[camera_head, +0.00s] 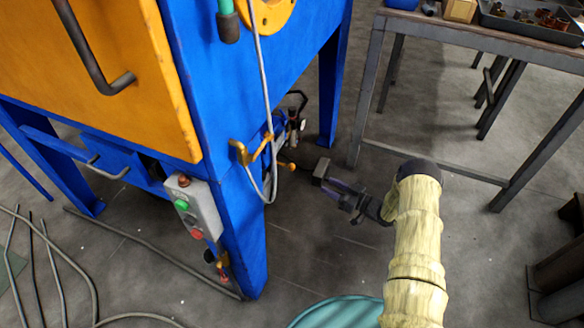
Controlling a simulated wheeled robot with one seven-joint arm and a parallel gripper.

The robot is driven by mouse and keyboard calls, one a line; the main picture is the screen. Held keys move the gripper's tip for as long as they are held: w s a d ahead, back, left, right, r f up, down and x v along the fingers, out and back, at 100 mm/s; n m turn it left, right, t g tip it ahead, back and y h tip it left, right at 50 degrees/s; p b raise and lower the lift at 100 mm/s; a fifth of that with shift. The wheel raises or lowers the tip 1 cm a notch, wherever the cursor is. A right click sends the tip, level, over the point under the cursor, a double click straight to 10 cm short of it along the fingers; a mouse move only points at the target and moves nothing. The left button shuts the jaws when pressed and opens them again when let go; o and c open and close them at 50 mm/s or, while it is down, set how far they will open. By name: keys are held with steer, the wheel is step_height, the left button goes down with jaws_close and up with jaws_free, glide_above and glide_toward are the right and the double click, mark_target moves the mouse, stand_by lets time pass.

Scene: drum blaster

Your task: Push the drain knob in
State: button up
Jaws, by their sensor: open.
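The blue and orange blasting cabinet (235,95) fills the left and middle of the head view. An orange knob-like tip (289,166) shows just below the fitting. I cannot tell for sure which part is the drain knob. My gripper (326,178) is at the end of my sleeved arm, right of the cabinet leg, and points left toward the orange tip. It is open and looks empty. It appears apart from the fitting, though depth is hard to judge.
A grey hose (262,90) hangs down the cabinet beside an orange hook (250,150). A control box (195,208) with green and red buttons is on the near leg. A metal table (455,35) stands at the back right. Hoses lie on the floor at left.

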mark_target(292, 166)
steer(key=b+x, duration=0.7)
steer(key=x, duration=0.9)
steer(key=shift+w+a+f, duration=0.1)
steer(key=shift+w+a, duration=0.2)
steer(key=shift+a, duration=0.1)
steer(key=shift+c, duration=0.4)
